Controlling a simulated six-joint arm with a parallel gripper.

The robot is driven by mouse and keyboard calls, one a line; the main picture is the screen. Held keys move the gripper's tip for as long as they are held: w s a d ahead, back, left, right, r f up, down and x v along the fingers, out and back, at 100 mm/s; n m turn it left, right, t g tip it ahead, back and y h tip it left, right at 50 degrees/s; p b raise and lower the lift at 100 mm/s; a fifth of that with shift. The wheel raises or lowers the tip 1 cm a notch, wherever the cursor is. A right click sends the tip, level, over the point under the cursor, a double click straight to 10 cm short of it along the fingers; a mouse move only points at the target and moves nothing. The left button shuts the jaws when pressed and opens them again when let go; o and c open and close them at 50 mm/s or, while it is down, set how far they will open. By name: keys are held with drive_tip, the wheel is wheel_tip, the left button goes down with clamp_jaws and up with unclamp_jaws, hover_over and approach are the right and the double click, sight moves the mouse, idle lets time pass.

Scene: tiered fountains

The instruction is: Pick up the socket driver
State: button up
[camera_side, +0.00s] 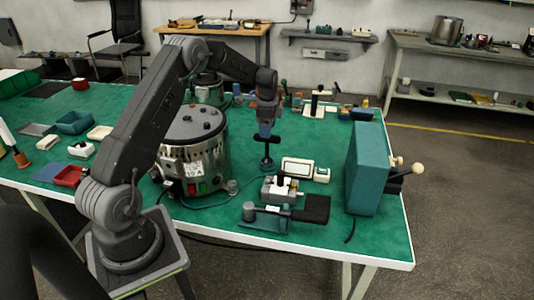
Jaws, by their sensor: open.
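My gripper (266,132) points straight down over the green table, right of the large steel drum-shaped device. It is open. Directly below it is an upright tool (266,152) with a dark crossbar, a thin shaft and a round blue-grey foot near the table. This may be the socket driver, but the view is too small to be sure. I cannot tell whether the fingers touch the crossbar. Another dark T-handled tool (316,100) stands on a white base farther back.
The steel device (193,150) stands close left of my gripper. A white-framed box (297,168) and a vise-like fixture (278,190) lie front right. A tall teal block (366,168) stands at the right. Several small tools line the back edge. The front right corner is mostly clear.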

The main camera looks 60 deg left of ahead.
sight(267, 141)
drive_tip(key=shift+s+d+f, duration=0.1)
drive_tip(key=shift+f, duration=1.25)
drive_tip(key=shift+s+d+f, duration=0.1)
drive_tip(key=shift+f, duration=1.25)
drive_tip(key=shift+c, duration=0.4)
clamp_jaws()
